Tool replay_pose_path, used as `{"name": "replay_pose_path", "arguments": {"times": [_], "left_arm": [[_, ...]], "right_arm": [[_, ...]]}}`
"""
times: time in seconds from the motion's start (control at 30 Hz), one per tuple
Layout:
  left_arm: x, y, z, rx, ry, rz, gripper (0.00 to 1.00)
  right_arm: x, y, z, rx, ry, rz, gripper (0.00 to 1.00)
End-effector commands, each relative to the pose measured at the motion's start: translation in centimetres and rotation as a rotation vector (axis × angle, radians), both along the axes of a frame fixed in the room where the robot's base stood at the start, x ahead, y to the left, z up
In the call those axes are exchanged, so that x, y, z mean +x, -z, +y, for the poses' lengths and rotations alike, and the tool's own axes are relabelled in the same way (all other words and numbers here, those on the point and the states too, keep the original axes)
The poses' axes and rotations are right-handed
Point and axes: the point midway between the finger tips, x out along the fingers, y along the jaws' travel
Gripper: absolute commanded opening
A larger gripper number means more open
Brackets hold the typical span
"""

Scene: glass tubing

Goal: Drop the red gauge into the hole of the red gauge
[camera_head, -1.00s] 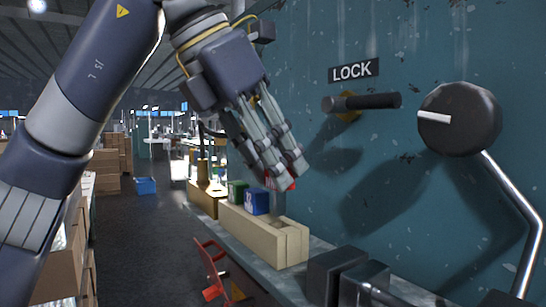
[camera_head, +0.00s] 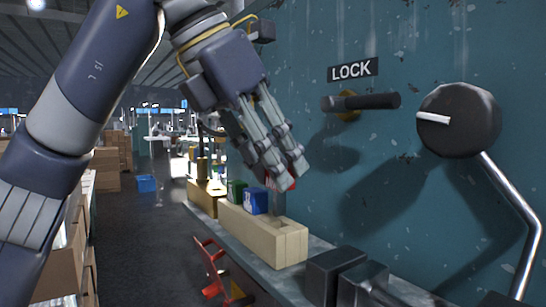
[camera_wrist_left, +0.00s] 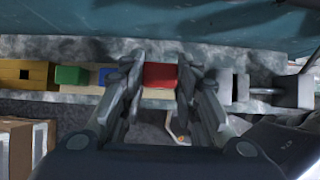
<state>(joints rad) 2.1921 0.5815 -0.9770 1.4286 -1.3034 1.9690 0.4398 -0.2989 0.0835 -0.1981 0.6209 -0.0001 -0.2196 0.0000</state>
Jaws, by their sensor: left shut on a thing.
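The red gauge (camera_wrist_left: 160,76) is between the fingers of my left gripper (camera_wrist_left: 157,88), which is shut on it. In the head view only a small red part (camera_head: 291,184) shows past the fingers of my left gripper (camera_head: 282,176). A grey piece (camera_head: 279,205) shows below the fingers, down to the near end of the pale wooden holder (camera_head: 262,239). The fingers are above the holder. The hole under the gauge is hidden, so I cannot tell how deep the grey piece sits. My right gripper is not in view.
The blue gauge (camera_head: 256,201) and green gauge (camera_head: 237,191) stand behind the held one. A yellow block (camera_head: 202,196) is farther back. Dark blocks (camera_head: 334,272) are in front on the bench. The teal wall, lock handle (camera_head: 365,101) and black knob (camera_head: 459,120) are to the right.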

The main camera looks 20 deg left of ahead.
Motion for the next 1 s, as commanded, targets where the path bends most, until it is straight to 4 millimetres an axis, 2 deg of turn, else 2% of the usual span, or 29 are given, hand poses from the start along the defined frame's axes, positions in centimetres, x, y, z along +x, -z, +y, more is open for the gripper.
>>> {"name": "replay_pose_path", "arguments": {"times": [0.47,1.0], "left_arm": [[-0.02,-0.02,0.03,-0.001,0.0,-0.001,0.06],[-0.03,0.02,0.04,-0.001,-0.001,0.0,0.06]], "right_arm": [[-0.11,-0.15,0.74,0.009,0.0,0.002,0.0],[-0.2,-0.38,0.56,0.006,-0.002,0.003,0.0]]}}
